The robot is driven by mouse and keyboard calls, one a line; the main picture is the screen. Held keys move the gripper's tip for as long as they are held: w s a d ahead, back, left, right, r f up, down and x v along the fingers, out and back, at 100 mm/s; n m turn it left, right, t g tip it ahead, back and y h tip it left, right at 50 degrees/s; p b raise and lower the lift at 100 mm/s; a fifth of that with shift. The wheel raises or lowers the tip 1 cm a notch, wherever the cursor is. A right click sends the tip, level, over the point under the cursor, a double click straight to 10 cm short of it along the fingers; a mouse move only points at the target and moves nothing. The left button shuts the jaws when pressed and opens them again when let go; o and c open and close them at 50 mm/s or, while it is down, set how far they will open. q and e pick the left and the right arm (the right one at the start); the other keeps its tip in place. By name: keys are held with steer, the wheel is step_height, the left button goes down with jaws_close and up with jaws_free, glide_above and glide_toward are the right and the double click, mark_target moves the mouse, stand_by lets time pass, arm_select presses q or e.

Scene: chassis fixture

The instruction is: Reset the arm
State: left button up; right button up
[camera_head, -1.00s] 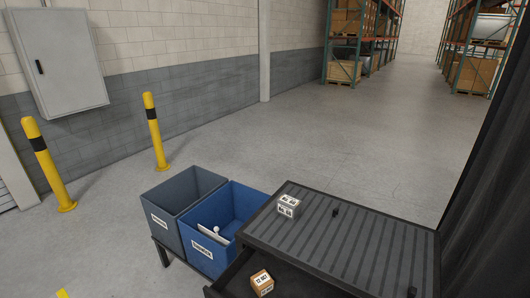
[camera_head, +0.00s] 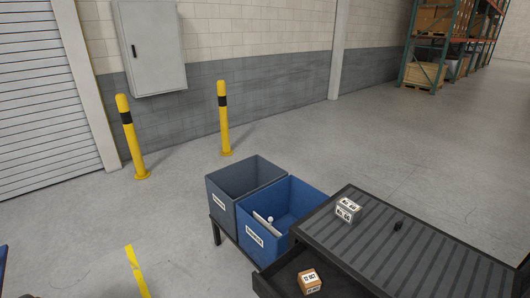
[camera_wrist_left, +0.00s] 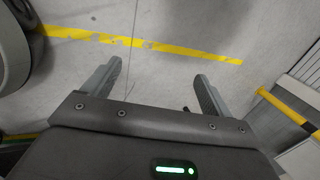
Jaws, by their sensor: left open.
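My left gripper (camera_wrist_left: 155,90) shows in the left wrist view. Its two fingers are wide apart with nothing between them, above bare grey floor with a yellow line (camera_wrist_left: 190,52). In the head view neither gripper shows. A small blue shape at the left edge there is too cut off to tell. My right gripper is out of sight.
A grey bin (camera_head: 222,191) and a blue bin (camera_head: 310,201) stand beside a ribbed dark worktop (camera_head: 400,245). A white box (camera_head: 348,210) lies on it. An orange-brown box (camera_head: 310,281) lies in the open drawer below. Yellow posts (camera_head: 133,140) (camera_head: 224,125) stand behind, with free floor left.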

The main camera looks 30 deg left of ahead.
arm_select(q)
steer(key=s+d+f+n+h, duration=0.1)
steer(key=d+f+h, duration=0.15)
steer(key=d, duration=1.35)
steer(key=s+d+f+n+h, duration=0.15)
steer(key=d+f, duration=0.25)
steer(key=d, duration=1.1)
step_height(320, 180, down, 14)
steer(key=b, duration=1.4)
steer(key=shift+w+d+m, duration=0.25)
steer(key=shift+w+m, duration=0.05)
steer(key=shift+m, duration=0.15)
